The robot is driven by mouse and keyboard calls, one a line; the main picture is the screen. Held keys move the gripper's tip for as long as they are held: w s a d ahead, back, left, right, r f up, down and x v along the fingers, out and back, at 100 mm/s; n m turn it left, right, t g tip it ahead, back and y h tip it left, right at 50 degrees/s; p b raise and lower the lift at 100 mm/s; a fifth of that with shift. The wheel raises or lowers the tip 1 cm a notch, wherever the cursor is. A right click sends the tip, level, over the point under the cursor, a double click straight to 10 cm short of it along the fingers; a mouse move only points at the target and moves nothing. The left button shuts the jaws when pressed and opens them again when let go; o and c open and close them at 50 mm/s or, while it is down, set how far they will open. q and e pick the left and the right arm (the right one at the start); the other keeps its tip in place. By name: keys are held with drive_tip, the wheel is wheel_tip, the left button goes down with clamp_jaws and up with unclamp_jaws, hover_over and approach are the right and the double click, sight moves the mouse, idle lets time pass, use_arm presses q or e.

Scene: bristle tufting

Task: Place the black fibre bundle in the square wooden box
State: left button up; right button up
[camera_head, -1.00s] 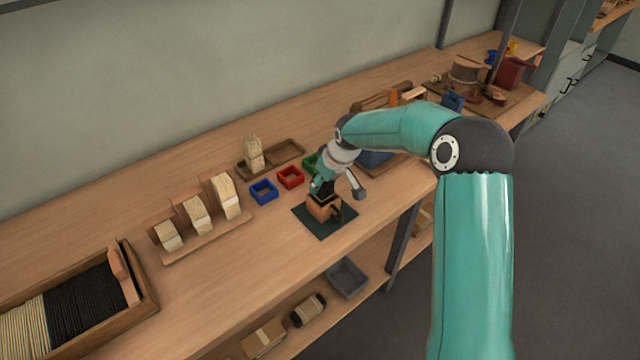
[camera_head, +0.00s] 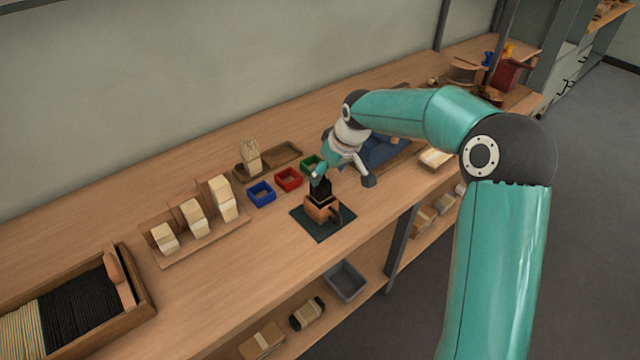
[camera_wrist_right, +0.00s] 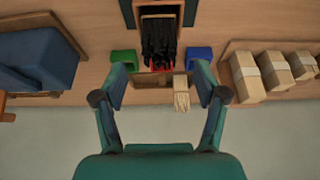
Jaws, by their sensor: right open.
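The black fibre bundle (camera_head: 320,190) stands upright in the square wooden box (camera_head: 319,211), its dark top showing above the rim. The box sits on a dark green mat (camera_head: 322,228). In the right wrist view the bundle (camera_wrist_right: 160,40) shows at the top centre, inside the box's wooden walls (camera_wrist_right: 190,12). My right gripper (camera_head: 343,176) is open and empty, just above and behind the bundle; its spread fingers also show in the right wrist view (camera_wrist_right: 160,90), apart from the bundle. The bundle's lower end is hidden in the box. My left gripper is not in view.
Small blue (camera_head: 262,193), red (camera_head: 288,179) and green (camera_head: 308,163) bins stand behind the box. A stepped rack (camera_head: 208,240) of pale bundles is left. A long wooden box (camera_head: 148,306) of fibres lies front left. The bench between is clear.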

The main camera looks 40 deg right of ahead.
drive_tip(key=v, duration=0.5)
drive_tip(key=shift+r, duration=0.1)
idle(0.4)
